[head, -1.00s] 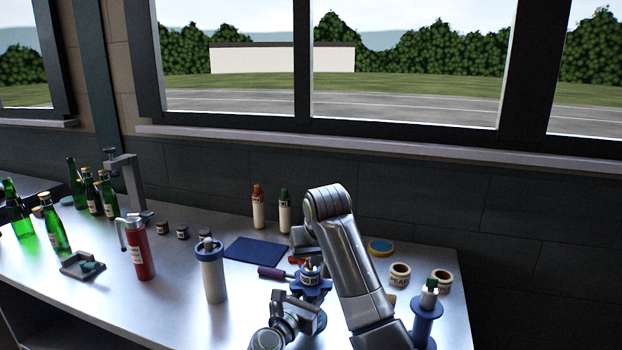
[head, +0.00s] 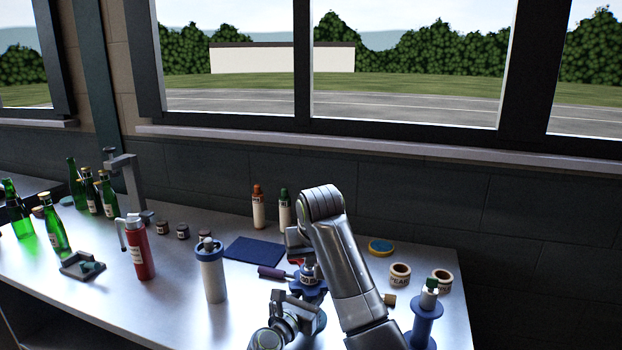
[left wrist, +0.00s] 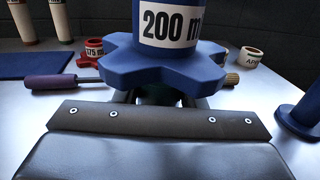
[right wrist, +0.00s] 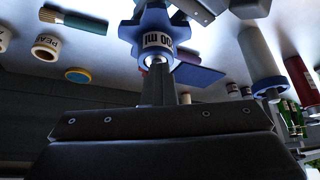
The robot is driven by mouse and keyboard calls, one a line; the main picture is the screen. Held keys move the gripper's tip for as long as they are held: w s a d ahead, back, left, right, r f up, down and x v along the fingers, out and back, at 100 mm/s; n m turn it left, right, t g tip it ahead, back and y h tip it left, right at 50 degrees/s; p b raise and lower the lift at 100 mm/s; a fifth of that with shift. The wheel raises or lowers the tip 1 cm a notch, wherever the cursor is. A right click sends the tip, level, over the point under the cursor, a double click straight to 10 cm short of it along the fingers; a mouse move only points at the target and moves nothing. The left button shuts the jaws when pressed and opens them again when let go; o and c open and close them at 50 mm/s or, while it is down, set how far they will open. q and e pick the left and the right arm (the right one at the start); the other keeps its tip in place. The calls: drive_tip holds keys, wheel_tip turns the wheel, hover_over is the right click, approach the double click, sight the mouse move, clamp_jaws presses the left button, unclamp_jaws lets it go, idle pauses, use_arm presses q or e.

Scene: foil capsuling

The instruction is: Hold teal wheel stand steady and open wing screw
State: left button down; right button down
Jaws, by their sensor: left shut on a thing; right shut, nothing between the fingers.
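A blue lobed wheel with a collar labelled "200 ml" (left wrist: 168,62) stands in front of my left gripper; it also shows in the head view (head: 308,287) and right wrist view (right wrist: 146,28). My left gripper (left wrist: 160,97) is shut under the wheel on a dark, teal-tinted part, mostly hidden; I take this for the stand. My right gripper (right wrist: 158,68) is shut and empty, its tips at the collar's top beside a small bright metal piece (right wrist: 157,60). Whether they touch it I cannot tell. I cannot clearly make out a wing screw.
A purple-handled tool (head: 273,273) and blue mat (head: 254,251) lie left of the wheel. A white-and-blue bottle (head: 212,275) and red flask (head: 139,250) stand further left. Labelled rings (head: 400,273) and a blue spool (head: 424,322) are at right. Green bottles stand far left.

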drive_tip(key=shift+s+a, duration=0.1)
drive_tip(key=shift+a, duration=0.1)
drive_tip(key=shift+s+r, duration=0.1)
drive_tip(key=shift+s, duration=0.2)
wheel_tip(320, 180, up, 6)
drive_tip(key=shift+d+f, duration=0.1)
idle(0.4)
drive_tip(key=shift+d+f, duration=0.3)
drive_tip(key=shift+f, duration=0.7)
drive_tip(key=shift+d+f, duration=0.35)
drive_tip(key=shift+f, duration=0.65)
drive_tip(key=shift+d+f, duration=0.3)
drive_tip(key=shift+f, duration=0.7)
drive_tip(key=shift+w+a, duration=0.3)
drive_tip(key=shift+w, duration=0.2)
